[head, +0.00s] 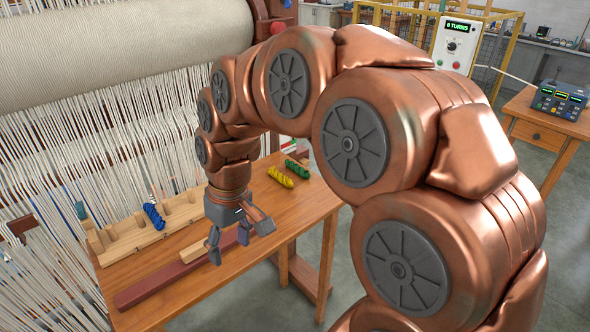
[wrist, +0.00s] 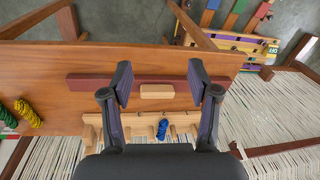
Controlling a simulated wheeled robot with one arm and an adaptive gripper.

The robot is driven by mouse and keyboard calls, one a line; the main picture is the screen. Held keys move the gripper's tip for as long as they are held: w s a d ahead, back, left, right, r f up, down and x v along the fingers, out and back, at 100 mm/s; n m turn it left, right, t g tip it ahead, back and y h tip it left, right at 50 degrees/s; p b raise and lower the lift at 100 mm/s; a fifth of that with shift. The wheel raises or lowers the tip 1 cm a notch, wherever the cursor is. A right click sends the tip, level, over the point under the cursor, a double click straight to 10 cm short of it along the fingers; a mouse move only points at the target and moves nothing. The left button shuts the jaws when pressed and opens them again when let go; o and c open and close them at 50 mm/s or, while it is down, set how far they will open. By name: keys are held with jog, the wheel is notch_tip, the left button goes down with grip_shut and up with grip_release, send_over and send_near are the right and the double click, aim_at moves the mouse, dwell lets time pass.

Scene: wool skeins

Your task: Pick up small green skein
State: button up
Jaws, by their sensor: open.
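A green skein (head: 297,168) lies on the wooden table's right part in the head view, just beyond a yellow skein (head: 280,177). In the wrist view, the green skein (wrist: 8,117) is at the far left edge and partly cut off, with the yellow skein (wrist: 27,112) close to its right. My gripper (head: 229,247) is open and empty above the table, to the left of both skeins in the head view. In the wrist view, its fingers (wrist: 160,82) are spread wide over a small wooden block, well away from the green skein.
A blue skein (head: 153,216) rests at a pegged wooden rack (head: 125,245). A dark red bar (head: 150,285) and a wooden block (head: 190,251) lie beneath my gripper. Loom threads (head: 60,150) hang behind the table. Bare tabletop (head: 262,200) lies between the bar and the skeins.

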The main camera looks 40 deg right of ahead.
jog(key=w+d+t, duration=0.1)
jog(key=w+d, duration=0.6)
jog(key=w, duration=0.3)
jog(key=m+t+h, duration=0.1)
jog(key=m+t, duration=0.1)
jog(key=t, duration=0.1)
send_near(304, 169)
notch_tip(304, 169, down, 2)
jog(key=shift+w+p+x, duration=0.2)
jog(key=shift+p+x, duration=1.25)
jog(key=shift+x, duration=2.25)
jog(key=shift+a+r, duration=0.1)
jog(key=shift+c, duration=0.3)
jog(key=c, duration=1)
jog(key=shift+o, duration=0.2)
